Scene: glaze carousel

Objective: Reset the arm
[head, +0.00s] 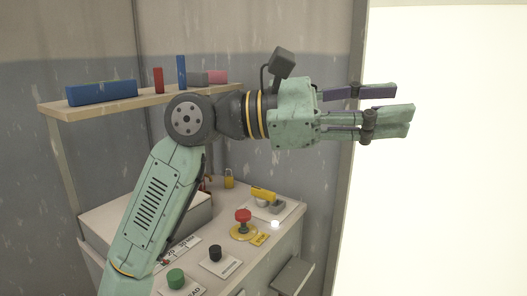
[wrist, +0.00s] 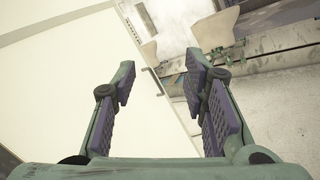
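My gripper (head: 400,107) is raised in the head view, level with the shelf and pointing right, in front of a bright white panel. Its fingers are apart with nothing between them. In the wrist view my gripper (wrist: 158,88) also shows open, with the purple-padded fingers spread and only background seen through the gap. My green arm rises from the bottom of the head view, bends at a dark round joint and runs level to the gripper. It partly hides the console and the shelf behind it.
A console (head: 287,236) carries a red mushroom button (head: 243,215), a green button (head: 176,279), a black knob (head: 215,253) and a yellow handle (head: 263,193). A shelf (head: 60,106) above holds a blue block (head: 102,93) and other small blocks. A white panel (head: 450,200) fills the right.

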